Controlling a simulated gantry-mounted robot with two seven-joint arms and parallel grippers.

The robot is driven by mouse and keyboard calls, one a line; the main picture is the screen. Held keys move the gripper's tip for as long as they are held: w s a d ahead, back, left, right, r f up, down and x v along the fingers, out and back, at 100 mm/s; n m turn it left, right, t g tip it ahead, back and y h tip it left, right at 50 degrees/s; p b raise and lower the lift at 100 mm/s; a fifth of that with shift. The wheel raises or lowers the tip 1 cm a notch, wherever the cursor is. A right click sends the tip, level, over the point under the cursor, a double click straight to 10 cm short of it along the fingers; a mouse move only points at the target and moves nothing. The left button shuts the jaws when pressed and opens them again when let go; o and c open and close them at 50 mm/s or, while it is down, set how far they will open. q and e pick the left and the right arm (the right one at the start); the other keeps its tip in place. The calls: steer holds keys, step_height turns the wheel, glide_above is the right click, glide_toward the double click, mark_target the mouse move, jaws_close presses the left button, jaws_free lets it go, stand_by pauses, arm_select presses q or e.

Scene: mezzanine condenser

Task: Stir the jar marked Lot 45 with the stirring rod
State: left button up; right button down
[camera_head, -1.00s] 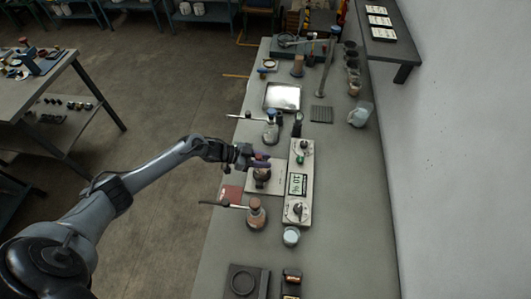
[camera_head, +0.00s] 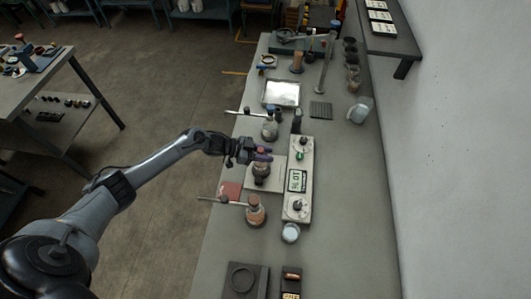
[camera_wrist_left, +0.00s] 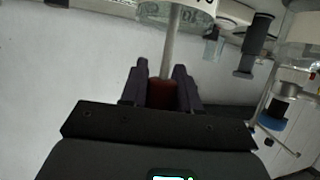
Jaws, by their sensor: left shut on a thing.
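My left gripper (camera_head: 263,154) is over a small glass jar (camera_head: 261,171) that stands on the pale plate of a bench instrument. In the left wrist view its dark fingers (camera_wrist_left: 160,88) are shut on the red handle (camera_wrist_left: 163,95) of the stirring rod. The rod's grey shaft (camera_wrist_left: 171,45) runs away from the fingers to a clear vessel (camera_wrist_left: 165,12) with a white label at the frame's top edge. Only part of the label shows, and I cannot read a lot number. Whether the rod's tip touches the jar's contents is hidden. My right gripper is not in view.
A flask with reddish contents (camera_head: 256,215) and a clear flask (camera_head: 270,130), each near a horizontal rod, stand either side. The instrument's control panel (camera_head: 298,180) is right of the jar. A metal tray (camera_head: 282,93) lies farther back. The bench's right side is mostly clear.

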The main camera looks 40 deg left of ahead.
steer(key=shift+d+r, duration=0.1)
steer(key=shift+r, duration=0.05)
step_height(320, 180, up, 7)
steer(key=p, duration=0.7)
stand_by(0.6)
stand_by(0.4)
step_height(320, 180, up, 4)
steer(key=p, duration=0.4)
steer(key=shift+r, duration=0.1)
stand_by(0.4)
